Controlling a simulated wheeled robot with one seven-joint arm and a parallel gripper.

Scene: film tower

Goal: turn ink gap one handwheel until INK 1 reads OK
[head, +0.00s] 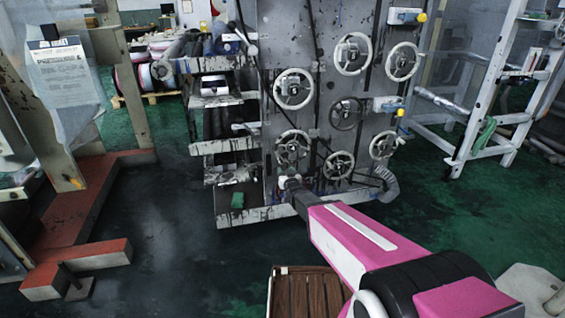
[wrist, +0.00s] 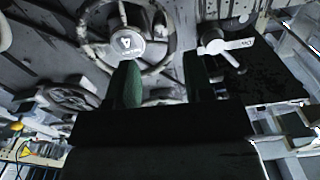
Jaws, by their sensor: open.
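Several round handwheels are on the grey machine panel (head: 322,90); I cannot tell from any label which is ink gap one. The lower-left handwheel (head: 292,147) is just above the far end of my arm in the head view. In the wrist view, a handwheel (wrist: 148,68) with a pale round hub marked like an "A" is in front of my gripper (wrist: 160,78). The two dark green fingers are apart with nothing between them. The left finger overlaps the wheel's lower part in the picture; contact cannot be told. No INK 1 reading is legible.
A pale lever handle (wrist: 228,43) is right of the wheel in the wrist view. A grey hose (head: 386,184) curves at the machine's lower right. A wooden slatted platform (head: 305,292) lies near me. The green floor at left is partly clear, beside an orange-edged step (head: 85,258).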

